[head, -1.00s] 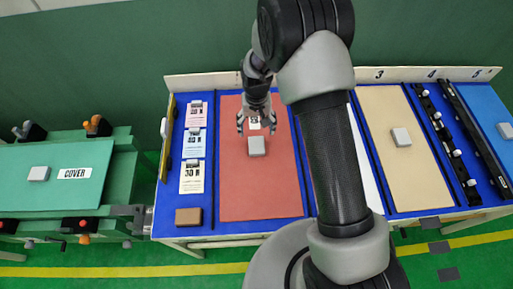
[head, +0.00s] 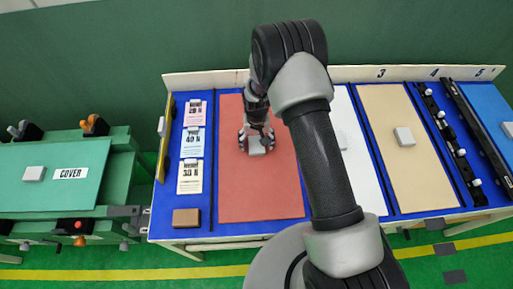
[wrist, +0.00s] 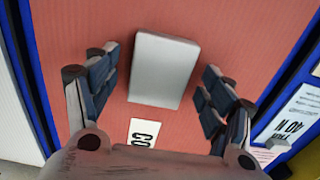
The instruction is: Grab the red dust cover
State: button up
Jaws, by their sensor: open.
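The red dust cover (head: 260,190) lies flat on the blue table, second from the left, with a grey block (head: 255,146) on it. The block also shows in the wrist view (wrist: 163,70), between my finger pads, with a gap on each side. My gripper (head: 257,140) is open and points down around the block. In the wrist view, part of a white label (wrist: 143,133) shows on the red cover (wrist: 240,40) near my palm. In the head view my gripper hides that label.
Three printed cards (head: 191,143) and a brown block (head: 187,218) lie left of the red cover. White (head: 356,170) and tan (head: 397,150) covers lie to the right, the white one partly behind my arm. A green cover (head: 55,175) marked COVER lies on the green machine at left.

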jog(key=shift+c, duration=0.5)
jog(key=c, duration=1.3)
jog(key=shift+o, duration=0.2)
jog(key=shift+r, duration=0.15)
